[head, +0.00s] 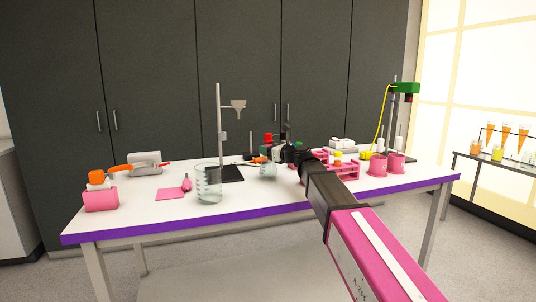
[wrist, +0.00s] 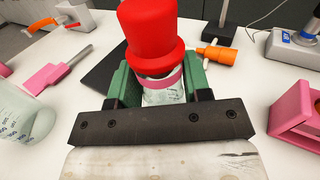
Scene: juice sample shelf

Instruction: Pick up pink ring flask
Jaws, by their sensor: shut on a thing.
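The pink ring flask is clear glass with a large red cap (wrist: 150,35) and a pink ring (wrist: 160,82) around its neck. In the wrist view, my gripper (wrist: 158,92) has its green fingers shut on the neck, one on each side, below the cap. In the head view, the red cap (head: 268,138) shows above my gripper and a round glass body (head: 268,171) shows just below it, near the middle of the table. I cannot tell whether the flask's base touches the table.
A large glass beaker (head: 208,184) stands to the left, beside a pink handled tool (head: 187,184). A stand (head: 220,125) with a dark base is behind. A pink rack (head: 345,171) and pink cups (head: 377,168) stand to the right. The front table strip is mostly clear.

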